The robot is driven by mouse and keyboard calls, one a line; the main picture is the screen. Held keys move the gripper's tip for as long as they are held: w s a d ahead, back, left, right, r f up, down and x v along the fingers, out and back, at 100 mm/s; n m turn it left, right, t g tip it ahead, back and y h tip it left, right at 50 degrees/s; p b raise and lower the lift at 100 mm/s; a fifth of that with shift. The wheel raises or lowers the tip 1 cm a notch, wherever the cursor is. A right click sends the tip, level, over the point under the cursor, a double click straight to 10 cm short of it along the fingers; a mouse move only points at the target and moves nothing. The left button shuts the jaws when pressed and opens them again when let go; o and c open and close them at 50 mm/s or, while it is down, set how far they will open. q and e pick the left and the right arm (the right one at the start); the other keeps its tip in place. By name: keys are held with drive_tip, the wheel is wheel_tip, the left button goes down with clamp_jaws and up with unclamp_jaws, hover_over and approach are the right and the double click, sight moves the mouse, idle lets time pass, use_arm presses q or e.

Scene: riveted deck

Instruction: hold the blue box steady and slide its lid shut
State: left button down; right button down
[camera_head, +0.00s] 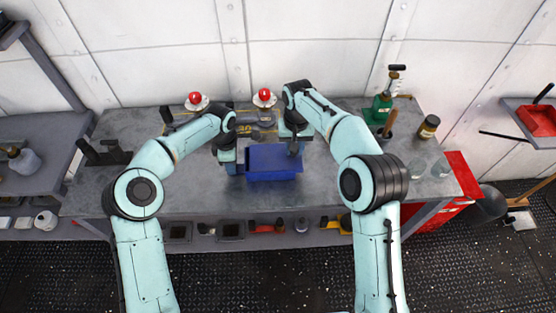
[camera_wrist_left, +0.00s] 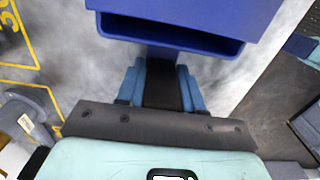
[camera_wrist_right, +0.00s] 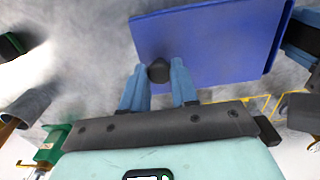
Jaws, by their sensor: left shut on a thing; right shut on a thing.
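The blue box (camera_head: 273,173) sits on the grey bench, its flat blue lid (camera_head: 268,153) on top. The left wrist view shows an open gap (camera_wrist_left: 172,37) at the box end nearest my left gripper, with the lid (camera_wrist_left: 190,6) beyond it. My left gripper (camera_head: 240,166) is at the box's left end, shut on a dark grip piece (camera_wrist_left: 162,85) there. My right gripper (camera_head: 294,150) is above the lid's right part. It is shut on the dark round lid knob (camera_wrist_right: 158,71); the lid's blue surface (camera_wrist_right: 215,45) spreads beyond it.
Two red-topped fixtures (camera_head: 264,97) stand at the back of the bench. A dark tool block (camera_head: 104,153) is at the left.

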use_arm(q)
drive_tip(key=shift+d, duration=0.1)
use_arm(e)
drive_tip(key=shift+a, duration=0.85)
drive_tip(key=c, duration=0.8)
unclamp_jaws()
wheel_tip(320, 180, up, 12)
drive_tip(key=shift+r, duration=0.1)
use_arm(q)
drive_tip(key=c, duration=0.6)
unclamp_jaws()
drive_tip(key=shift+c, duration=0.2)
